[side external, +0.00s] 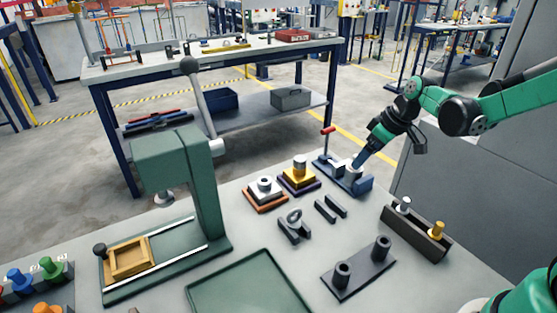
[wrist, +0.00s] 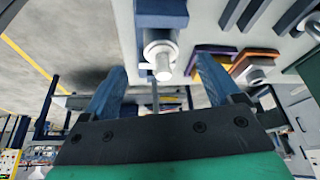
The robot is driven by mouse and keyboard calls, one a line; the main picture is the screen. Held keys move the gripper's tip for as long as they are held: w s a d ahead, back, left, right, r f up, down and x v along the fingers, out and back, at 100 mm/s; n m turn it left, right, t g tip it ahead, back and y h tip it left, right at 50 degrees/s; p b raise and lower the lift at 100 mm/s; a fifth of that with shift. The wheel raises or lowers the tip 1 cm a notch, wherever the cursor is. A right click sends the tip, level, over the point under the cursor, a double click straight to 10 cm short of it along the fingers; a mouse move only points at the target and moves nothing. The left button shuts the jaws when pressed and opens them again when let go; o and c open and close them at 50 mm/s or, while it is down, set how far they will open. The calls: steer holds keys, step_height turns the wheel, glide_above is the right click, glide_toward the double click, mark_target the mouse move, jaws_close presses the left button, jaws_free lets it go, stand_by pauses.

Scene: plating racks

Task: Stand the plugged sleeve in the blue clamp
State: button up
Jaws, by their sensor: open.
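The blue clamp (side external: 356,184) stands at the far edge of the table, with a red-tipped lever (side external: 327,131). A pale sleeve (side external: 352,173) stands at the clamp, partly hidden by my gripper (side external: 358,163). In the wrist view, the sleeve (wrist: 158,45) sits against the blue clamp block (wrist: 160,12), with a narrower silver plug (wrist: 162,70) at its near end. My gripper (wrist: 162,75) is open, one blue finger on each side of the plug, with visible gaps. Whether the clamp grips the sleeve cannot be told.
A gold cylinder (side external: 299,167) and a silver ring piece (side external: 264,186) stand on stacked plates left of the clamp. A dark trough (side external: 414,236) holds silver and gold plugs. A two-post plate (side external: 357,268), a green tray (side external: 248,285) and a green press (side external: 205,190) are nearer.

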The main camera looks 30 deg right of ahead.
steer(key=a+v, duration=0.1)
steer(key=v, duration=0.4)
steer(key=s+a+r+m+t+h, duration=0.1)
steer(key=s+a+m+t, duration=0.1)
steer(key=s+a, duration=0.6)
steer(key=shift+a+r+m+t, duration=0.3)
steer(key=shift+a+m+t, duration=0.15)
steer(key=shift+a, duration=0.35)
